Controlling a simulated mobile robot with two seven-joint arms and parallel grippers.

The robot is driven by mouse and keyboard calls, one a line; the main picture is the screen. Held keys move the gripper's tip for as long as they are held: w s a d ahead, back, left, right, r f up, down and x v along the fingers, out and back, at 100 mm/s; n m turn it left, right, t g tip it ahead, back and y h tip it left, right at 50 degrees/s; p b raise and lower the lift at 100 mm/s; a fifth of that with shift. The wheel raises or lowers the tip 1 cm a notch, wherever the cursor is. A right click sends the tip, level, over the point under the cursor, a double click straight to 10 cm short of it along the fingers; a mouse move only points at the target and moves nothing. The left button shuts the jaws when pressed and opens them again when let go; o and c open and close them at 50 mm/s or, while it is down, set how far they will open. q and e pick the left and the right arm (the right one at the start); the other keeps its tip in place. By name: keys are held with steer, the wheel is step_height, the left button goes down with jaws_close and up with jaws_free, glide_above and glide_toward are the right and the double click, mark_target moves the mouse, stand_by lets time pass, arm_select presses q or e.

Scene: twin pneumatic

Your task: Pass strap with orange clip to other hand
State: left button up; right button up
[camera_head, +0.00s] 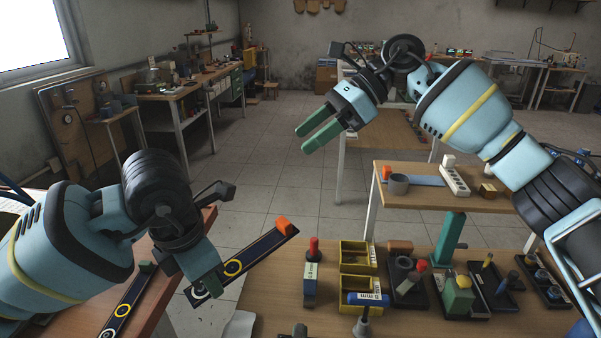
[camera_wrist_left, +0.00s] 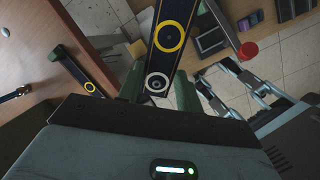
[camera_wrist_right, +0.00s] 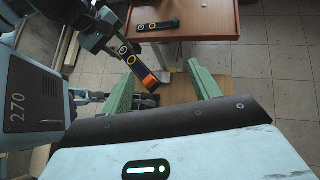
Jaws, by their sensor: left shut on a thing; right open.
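The strap with the orange clip (camera_head: 262,247) is dark, with a yellow ring and a white ring. My left gripper (camera_head: 205,284) is shut on its white-ring end and holds it in the air, tilted. The orange clip (camera_head: 284,226) is at the free end, up and right. In the left wrist view the strap (camera_wrist_left: 176,30) runs up from between the fingers. My right gripper (camera_head: 304,141) is open and empty, higher and farther right, apart from the strap. In the right wrist view the orange clip (camera_wrist_right: 151,82) shows between the green fingers, at a distance.
A similar strap with a green clip (camera_head: 127,303) lies on the left wooden table. The front table (camera_head: 262,300) holds a red-capped tool (camera_head: 311,270), yellow bins (camera_head: 357,257) and several black holders. A table farther back holds a power strip (camera_head: 454,180). Open floor lies between.

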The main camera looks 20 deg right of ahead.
mark_target(282, 222)
steer(key=s+a+f+n+h, duration=0.1)
steer(key=a+f+n+h, duration=0.1)
steer(key=f, duration=0.3)
steer(key=s+a+f+n+g+h, duration=0.1)
steer(key=s+a+f+n+h, duration=0.1)
steer(key=f, duration=0.4)
steer(key=s+a+f+n+g+h, duration=0.1)
steer(key=s+a+f+n+h, duration=0.1)
steer(key=a+f+n, duration=0.1)
steer(key=shift+x, duration=1.45)
steer(key=shift+w, duration=0.15)
steer(key=c, duration=0.9)
arm_select(q)
steer(key=o, duration=1.1)
steer(key=shift+c, duration=0.2)
arm_select(e)
steer(key=shift+c, duration=0.8)
arm_select(q)
steer(key=shift+r, duration=0.15)
steer(key=v, duration=1.1)
steer(key=shift+r, duration=0.35)
